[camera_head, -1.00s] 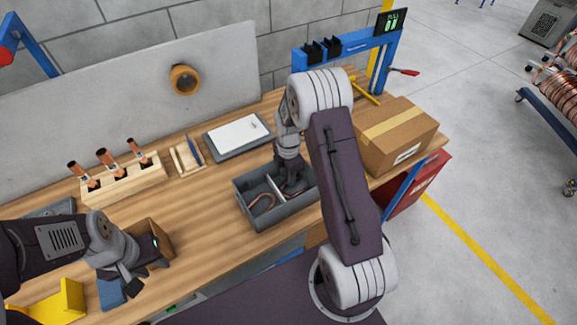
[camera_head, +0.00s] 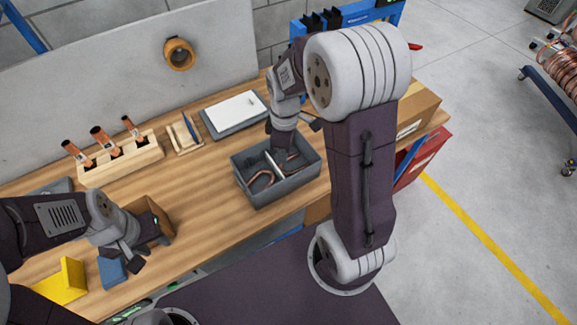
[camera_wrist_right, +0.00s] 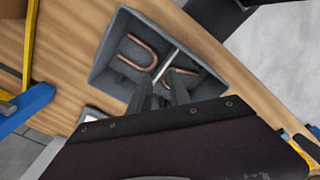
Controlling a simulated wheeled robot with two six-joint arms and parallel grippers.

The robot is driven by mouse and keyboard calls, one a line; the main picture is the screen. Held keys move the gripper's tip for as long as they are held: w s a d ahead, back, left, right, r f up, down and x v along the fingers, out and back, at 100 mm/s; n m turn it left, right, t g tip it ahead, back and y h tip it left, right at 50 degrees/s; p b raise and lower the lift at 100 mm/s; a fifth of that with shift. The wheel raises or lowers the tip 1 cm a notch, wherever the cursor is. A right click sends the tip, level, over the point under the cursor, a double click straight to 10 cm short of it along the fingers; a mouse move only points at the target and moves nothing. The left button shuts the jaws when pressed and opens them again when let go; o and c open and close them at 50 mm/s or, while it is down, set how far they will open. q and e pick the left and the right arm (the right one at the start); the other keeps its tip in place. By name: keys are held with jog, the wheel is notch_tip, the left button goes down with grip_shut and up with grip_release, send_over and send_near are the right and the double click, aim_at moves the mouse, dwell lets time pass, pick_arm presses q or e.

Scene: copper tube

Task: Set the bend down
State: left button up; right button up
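A grey bin (camera_head: 283,193) with a light divider stands on the workbench. A copper U-shaped bend (camera_head: 262,180) lies in its left compartment and also shows in the right wrist view (camera_wrist_right: 139,50). A second copper bend (camera_wrist_right: 182,73) is in the other compartment. My right gripper (camera_wrist_right: 159,88) reaches down into the bin by this second bend. Its two dark fingers stand apart, and the bend shows just beyond their tips. In the head view my right wrist partly hides that compartment. My left gripper (camera_head: 143,250) hovers low at the left; its finger gap is unclear.
A wooden block (camera_head: 122,160) holding several copper-tipped pieces stands at the back left. A tray with a white sheet (camera_head: 236,113) is behind the bin. A cardboard box (camera_head: 414,112) is to the right. A yellow bracket (camera_head: 64,283) and blue block (camera_head: 111,271) lie front left.

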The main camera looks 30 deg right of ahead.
jog(key=s+a+f+m, duration=0.1)
jog(key=s+a+m, duration=0.2)
jog(key=s+m, duration=0.6)
jog(key=shift+s+m+t, duration=0.25)
jog(key=shift+m+t, duration=0.05)
jog(key=shift+m, duration=0.6)
